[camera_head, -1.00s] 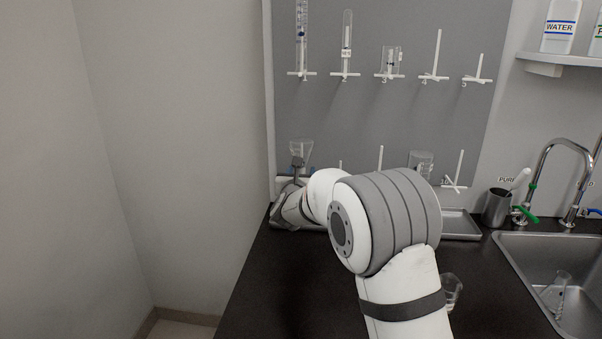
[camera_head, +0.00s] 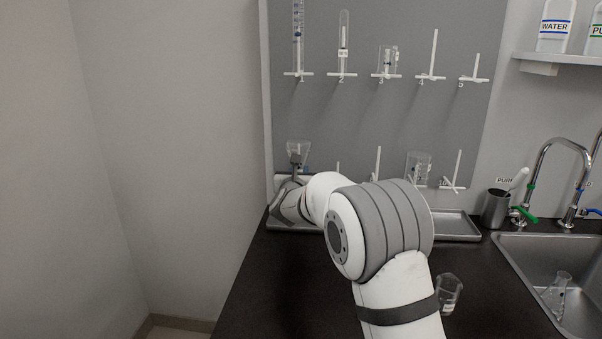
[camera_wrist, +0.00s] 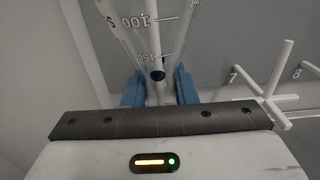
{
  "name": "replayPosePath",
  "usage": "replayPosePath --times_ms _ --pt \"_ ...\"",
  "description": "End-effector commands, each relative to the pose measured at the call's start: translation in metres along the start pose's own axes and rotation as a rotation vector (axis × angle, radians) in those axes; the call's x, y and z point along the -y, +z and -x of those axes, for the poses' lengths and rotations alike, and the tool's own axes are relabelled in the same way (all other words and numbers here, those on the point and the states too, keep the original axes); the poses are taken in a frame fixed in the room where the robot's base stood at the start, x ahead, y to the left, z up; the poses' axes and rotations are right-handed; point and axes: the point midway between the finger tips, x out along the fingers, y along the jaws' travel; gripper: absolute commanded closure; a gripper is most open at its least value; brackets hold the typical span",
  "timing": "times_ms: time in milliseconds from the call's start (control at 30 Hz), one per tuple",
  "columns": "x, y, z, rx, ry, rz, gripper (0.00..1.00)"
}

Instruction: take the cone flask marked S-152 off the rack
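A clear conical flask (camera_head: 304,148) hangs with its wide end up on the lower left peg of the wall rack (camera_head: 400,125). In the wrist view, the flask (camera_wrist: 150,38) shows marks 100 and 150 and part of a label with the letter S. A white peg runs up inside it. My gripper (camera_wrist: 160,88) has its blue fingertips on either side of the narrow neck. Whether they press on the glass is unclear. In the head view, my gripper (camera_head: 296,160) is in front of the flask, and the rest of its label is not readable.
Pegs 7 and 8 (camera_wrist: 275,85) stand bare to the right. Another glass vessel (camera_head: 418,166) hangs further right. A metal tray (camera_head: 455,226) lies below the rack. A beaker (camera_head: 449,293) stands on the dark counter beside my arm. The sink (camera_head: 530,260) is at right.

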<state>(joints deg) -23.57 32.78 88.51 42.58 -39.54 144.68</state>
Motion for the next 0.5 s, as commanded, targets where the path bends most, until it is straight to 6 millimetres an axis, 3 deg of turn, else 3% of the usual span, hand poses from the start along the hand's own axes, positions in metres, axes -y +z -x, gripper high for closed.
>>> replayPosePath --times_ms 200,500 --pt "0.0 0.0 0.0 0.001 0.0 0.0 0.95" --pt "0.0 0.022 0.0 0.002 0.0 -0.002 0.95"
